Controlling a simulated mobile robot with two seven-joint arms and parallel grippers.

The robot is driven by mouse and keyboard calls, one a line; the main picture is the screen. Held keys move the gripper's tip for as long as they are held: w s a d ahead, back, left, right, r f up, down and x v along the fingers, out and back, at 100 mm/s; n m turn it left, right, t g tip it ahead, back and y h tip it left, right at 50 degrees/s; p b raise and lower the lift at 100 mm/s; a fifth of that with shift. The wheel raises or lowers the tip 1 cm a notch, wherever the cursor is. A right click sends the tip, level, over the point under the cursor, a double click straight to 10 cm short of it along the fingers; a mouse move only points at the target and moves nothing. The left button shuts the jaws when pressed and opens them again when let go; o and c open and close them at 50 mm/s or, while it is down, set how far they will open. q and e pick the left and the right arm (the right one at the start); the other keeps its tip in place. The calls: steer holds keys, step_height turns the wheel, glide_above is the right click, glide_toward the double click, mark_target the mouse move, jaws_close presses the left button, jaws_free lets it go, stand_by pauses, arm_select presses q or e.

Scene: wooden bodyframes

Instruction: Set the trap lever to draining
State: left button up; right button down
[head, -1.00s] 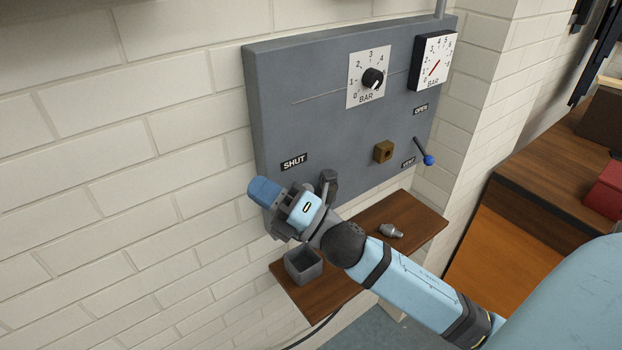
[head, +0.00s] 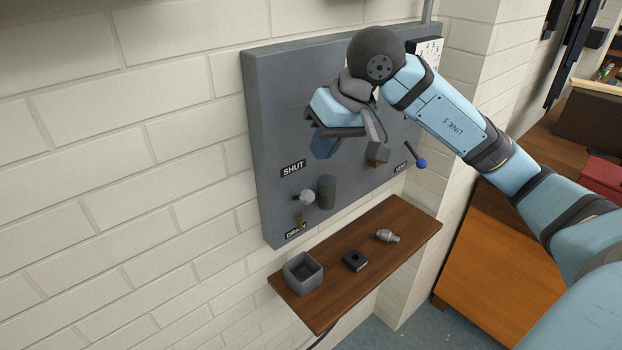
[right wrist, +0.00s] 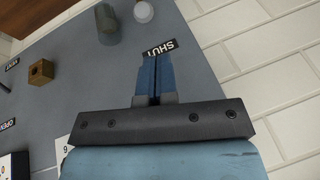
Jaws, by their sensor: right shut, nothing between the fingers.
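On the grey panel (head: 275,120), a pale round knob (head: 306,197) sits between the SHUT label (head: 293,169) and the DRAIN label (head: 295,231). A small brass piece (head: 299,219) is just below it, by DRAIN; I cannot tell how the two join or which way the lever points. A dark grey cylinder (head: 326,191) stands out beside the knob. My right gripper (head: 324,147) is shut and empty, above the knob and to the right of SHUT. In the right wrist view its blue fingers (right wrist: 155,63) reach toward the SHUT label, apart from the knob (right wrist: 144,12). My left gripper is not in view.
A brass block (right wrist: 41,71) and a blue-tipped lever (head: 420,162) are on the panel's right part. Below, a wooden shelf (head: 325,305) carries a grey open box (head: 303,272), a black block (head: 355,260) and a metal fitting (head: 387,236). My right arm covers the upper dial.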

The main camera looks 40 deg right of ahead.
mark_target(302, 197)
steer(key=shift+d+r+h, duration=0.35)
steer(key=shift+d+h, duration=0.25)
steer(key=shift+d, duration=0.25)
steer(key=shift+f, duration=0.1)
steer(key=p+x, duration=0.1)
steer(key=x, duration=0.9)
steer(key=shift+w+a, duration=0.1)
steer(key=shift+a, duration=0.05)
